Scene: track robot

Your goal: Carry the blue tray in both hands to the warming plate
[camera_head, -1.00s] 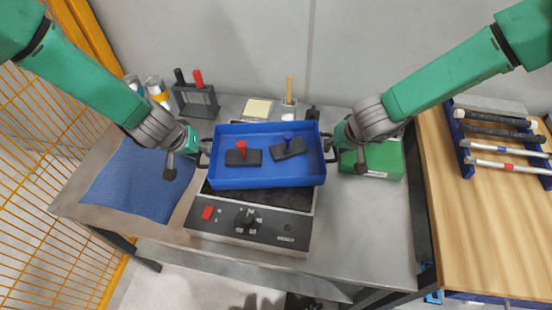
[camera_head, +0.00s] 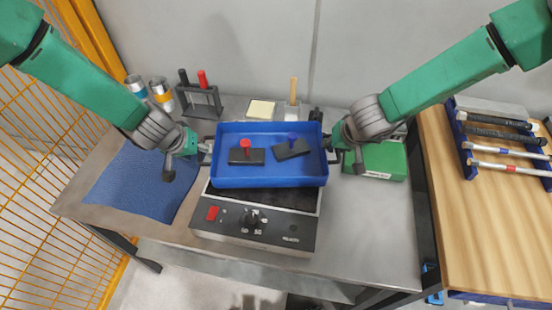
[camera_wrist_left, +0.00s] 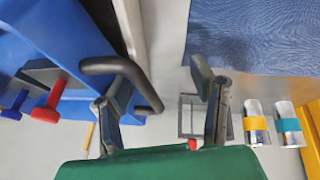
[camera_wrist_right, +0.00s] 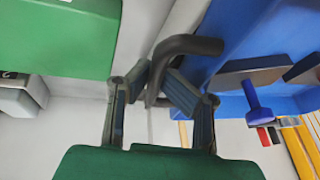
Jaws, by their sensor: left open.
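The blue tray (camera_head: 270,181) lies level over the back of the warming plate (camera_head: 255,228), hiding most of its top; I cannot tell whether it rests fully on it. Two dark blocks, one with a red knob (camera_head: 246,154) and one with a blue knob (camera_head: 291,147), sit inside. My left gripper (camera_head: 200,150) is open at the tray's left handle; in the left wrist view, the black handle (camera_wrist_left: 112,66) passes by one finger. My right gripper (camera_head: 340,145) has its fingers close on both sides of the right handle (camera_wrist_right: 185,45), seen in the right wrist view.
A blue cloth (camera_head: 140,185) lies left of the plate. A green box (camera_head: 380,162) stands right, close to my right gripper. Cans (camera_head: 161,93), a black holder (camera_head: 200,101) and a yellow pad (camera_head: 261,109) are behind. A wooden table (camera_head: 490,220) with a rack is at right.

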